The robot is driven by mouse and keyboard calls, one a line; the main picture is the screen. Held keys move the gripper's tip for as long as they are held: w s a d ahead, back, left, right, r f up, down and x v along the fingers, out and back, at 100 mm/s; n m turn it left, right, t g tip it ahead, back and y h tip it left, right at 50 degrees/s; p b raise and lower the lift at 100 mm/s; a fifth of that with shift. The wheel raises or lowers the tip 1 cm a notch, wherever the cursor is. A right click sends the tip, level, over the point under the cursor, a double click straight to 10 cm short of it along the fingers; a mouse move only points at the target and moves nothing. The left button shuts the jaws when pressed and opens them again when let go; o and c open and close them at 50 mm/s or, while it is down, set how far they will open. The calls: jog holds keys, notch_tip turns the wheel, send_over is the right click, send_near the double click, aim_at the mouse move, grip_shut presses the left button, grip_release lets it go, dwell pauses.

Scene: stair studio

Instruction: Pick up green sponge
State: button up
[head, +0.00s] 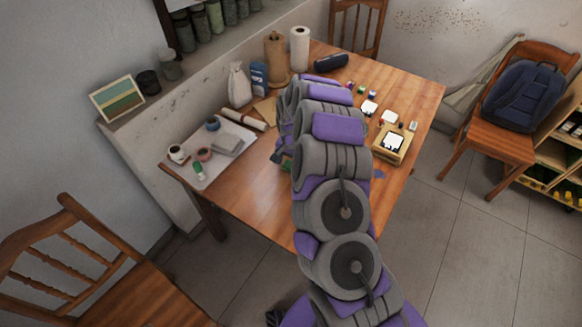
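My purple and grey arm reaches up over the wooden table (248,185) and covers its middle. A small green patch (287,165) shows at the left edge of my arm, over the table; it may be part of the green sponge, but most of it is hidden. A dark grey part beside this patch may be my gripper (279,153). Its fingers are not clear, and I cannot tell whether it is open, shut or touching the green thing.
A pale board (215,170) at the table's left holds cups, a tape roll, a grey block and a small green-and-white item (198,170). Paper rolls (299,50) stand at the back. A yellowish box (391,143) sits right of my arm. Chairs (518,110) stand around; the front-left tabletop is bare.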

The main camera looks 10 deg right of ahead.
aim_at(291, 165)
jog(key=shift+a, duration=0.25)
jog(key=c, duration=1)
jog(key=shift+d, duration=0.1)
jog(key=shift+c, duration=0.3)
jog(key=shift+r, duration=0.15)
jog(key=shift+r, duration=0.3)
notch_tip(291, 165, up, 3)
jog(key=shift+r+p, duration=0.1)
jog(key=shift+p, duration=0.75)
jog(key=shift+s+d+r+p, duration=0.15)
jog(key=shift+s+d+p, duration=0.55)
jog(key=shift+s, duration=1.8)
jog(key=shift+s+d+r+p, duration=0.2)
jog(key=shift+s+d, duration=0.95)
jog(key=shift+s, duration=1.35)
jog(key=shift+s+d+r+p, duration=0.1)
jog(key=shift+s+d+p, duration=0.6)
jog(key=shift+s, duration=1.8)
jog(key=shift+d, duration=0.25)
